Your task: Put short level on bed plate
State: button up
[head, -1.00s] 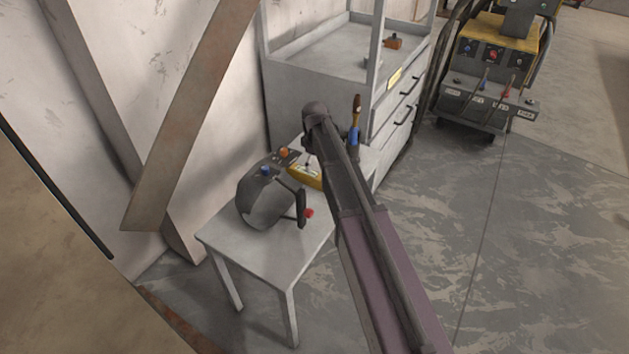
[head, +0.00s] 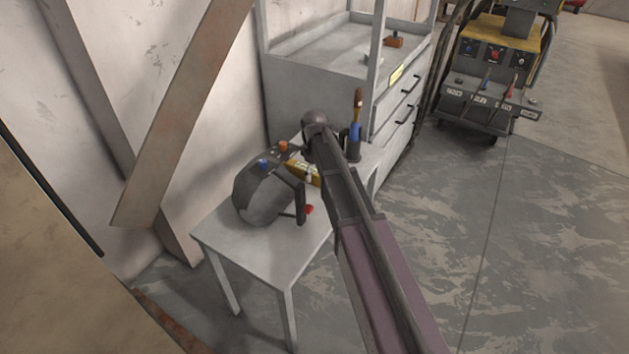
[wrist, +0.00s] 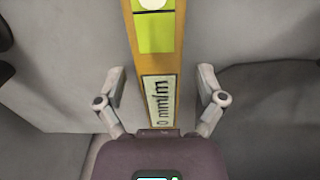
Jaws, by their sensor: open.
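The short level is a yellow bar with a lime-green vial block and a pale marked label. In the wrist view the level (wrist: 160,60) runs lengthwise between the fingers of my gripper (wrist: 161,78). The gripper is open, with a finger on each side of the level and a visible gap at both sides. In the head view the level (head: 304,171) lies on a small grey table (head: 265,258), partly hidden by my arm. My gripper's fingers cannot be made out there. I cannot pick out the bed plate in either view.
A dark grey rounded object (head: 262,200) sits on the table, close to the level. A blue-and-brown tool (head: 355,128) stands at the table's back right. A grey drawer cabinet (head: 325,100) is behind, with a yellow-topped machine (head: 495,55) farther right. Floor at right is clear.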

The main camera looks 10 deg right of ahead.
dwell(0.6)
grip_shut()
